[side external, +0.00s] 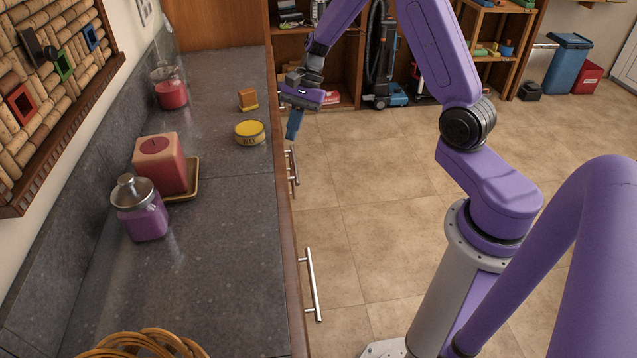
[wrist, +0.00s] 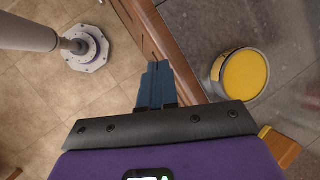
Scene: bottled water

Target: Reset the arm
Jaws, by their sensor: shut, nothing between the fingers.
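My gripper (side external: 293,124) has blue fingers and hangs downward just off the front edge of the dark counter, at the upper middle of the side external view. Its fingers are together with nothing between them. In the wrist view my gripper (wrist: 155,72) shows its shut blue fingers over the wooden counter edge. My purple arm is bent, with its upper links raised over the floor. A yellow tin (side external: 250,132) stands on the counter to the left of the gripper, apart from it. The tin also shows at the right of the wrist view (wrist: 245,74).
The counter (side external: 230,230) also holds an orange-brown block (side external: 248,97), a red jar (side external: 171,90), a pink canister (side external: 160,165) on a tray, a purple jar (side external: 142,210) and a wicker basket (side external: 140,344). Drawer handles (side external: 312,284) stick out from the counter front. The tiled floor (side external: 370,230) beside it is clear.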

